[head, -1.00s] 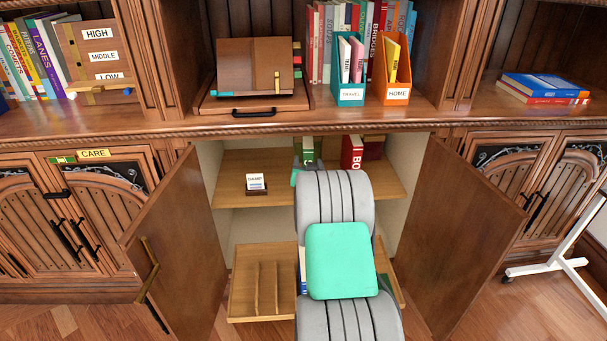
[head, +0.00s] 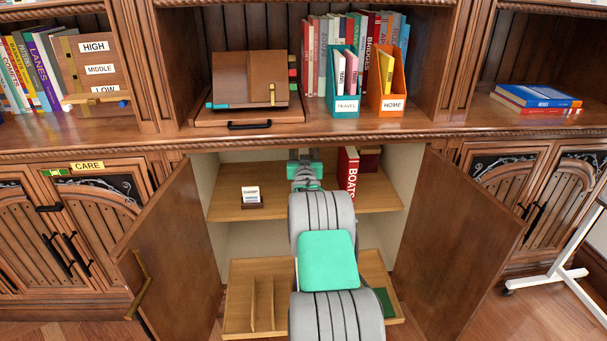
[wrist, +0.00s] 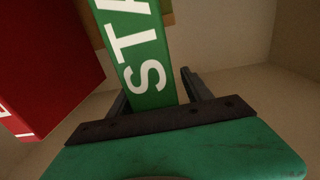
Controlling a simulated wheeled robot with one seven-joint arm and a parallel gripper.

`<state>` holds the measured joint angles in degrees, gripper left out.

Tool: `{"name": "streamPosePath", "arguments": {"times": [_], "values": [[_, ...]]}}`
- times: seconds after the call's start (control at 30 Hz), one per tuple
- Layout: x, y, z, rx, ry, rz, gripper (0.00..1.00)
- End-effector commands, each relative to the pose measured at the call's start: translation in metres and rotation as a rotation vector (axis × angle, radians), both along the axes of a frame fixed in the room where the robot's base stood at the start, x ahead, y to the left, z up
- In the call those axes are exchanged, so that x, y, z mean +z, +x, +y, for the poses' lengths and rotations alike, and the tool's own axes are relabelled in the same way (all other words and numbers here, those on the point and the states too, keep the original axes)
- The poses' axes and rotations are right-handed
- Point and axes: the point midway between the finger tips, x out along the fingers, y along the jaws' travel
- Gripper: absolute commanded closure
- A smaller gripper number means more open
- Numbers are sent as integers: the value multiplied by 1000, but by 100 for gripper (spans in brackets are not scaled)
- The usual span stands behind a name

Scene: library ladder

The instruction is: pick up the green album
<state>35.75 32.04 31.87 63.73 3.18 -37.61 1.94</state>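The green album (wrist: 135,35) stands upright in the wrist view, with white letters "STA" showing on its spine. My gripper (wrist: 155,82) has its two dark fingers on either side of the spine's lower part. A narrow gap shows at the right finger, while the left finger is close to or touching the spine. The gripper looks open around the album. In the head view my gripper (head: 305,162) is inside the cabinet, over the back of the upper shelf, and hides most or all of the album.
A red "BOATS" book (head: 347,174) stands close on the right in the head view. A small card holder (head: 251,198) sits left on the shelf (head: 228,203). Open doors (head: 165,250) (head: 455,220) flank the cabinet. A pulled-out divided tray (head: 240,290) lies below.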

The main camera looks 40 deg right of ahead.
Motion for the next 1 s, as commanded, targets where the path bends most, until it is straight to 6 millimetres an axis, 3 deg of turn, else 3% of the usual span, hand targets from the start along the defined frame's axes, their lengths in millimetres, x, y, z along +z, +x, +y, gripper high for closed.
{"name": "streamPosePath", "arguments": {"times": [0.67, 1.0], "values": [[0, 0, 0, 0, 0, 0, 98], [0, 0, 0, 0, 1, 1, 100]]}}
